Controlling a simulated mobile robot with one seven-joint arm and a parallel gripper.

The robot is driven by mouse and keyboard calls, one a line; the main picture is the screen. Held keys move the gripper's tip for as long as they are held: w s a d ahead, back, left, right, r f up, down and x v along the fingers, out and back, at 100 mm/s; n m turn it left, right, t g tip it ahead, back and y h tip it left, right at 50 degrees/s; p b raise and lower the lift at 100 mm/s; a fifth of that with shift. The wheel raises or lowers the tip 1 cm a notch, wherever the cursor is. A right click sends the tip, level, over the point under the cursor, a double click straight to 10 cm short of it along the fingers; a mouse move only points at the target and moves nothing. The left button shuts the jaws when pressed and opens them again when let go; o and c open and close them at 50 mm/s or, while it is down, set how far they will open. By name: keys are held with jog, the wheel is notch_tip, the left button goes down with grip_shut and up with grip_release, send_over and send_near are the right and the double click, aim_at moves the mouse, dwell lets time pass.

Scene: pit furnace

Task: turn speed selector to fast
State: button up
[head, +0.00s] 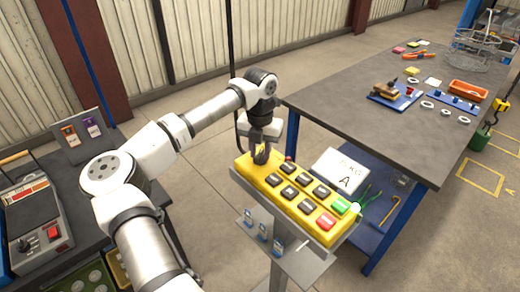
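A yellow control box (283,206) stands on a grey post in the middle of the head view. Its top has several dark push buttons (289,193), a green button (340,207) and a red button (326,222) at the near right end. My gripper (261,156) points down at the far left end of the box, with its fingers at or just above the top. I cannot see the speed selector clearly; the fingers cover that end of the box. Whether the fingers touch or grip anything there is too small to tell.
A grey workbench (370,105) with small parts, an orange tray (467,90) and a wire basket (474,50) stands at the right. A device with a red switch (53,233) sits on the left bench.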

grip_shut()
jog(key=shift+f+m+b, duration=0.15)
jog(key=shift+m+b, duration=0.55)
jog(key=shift+b, duration=0.1)
jog(key=m+b, duration=0.2)
jog(key=m, duration=0.1)
jog(key=m+b, duration=0.2)
jog(key=m, duration=0.1)
jog(key=shift+m, duration=0.4)
jog(key=shift+r+m+b, duration=0.2)
jog(key=shift+m+b, duration=0.15)
jog(key=shift+m, duration=1.55)
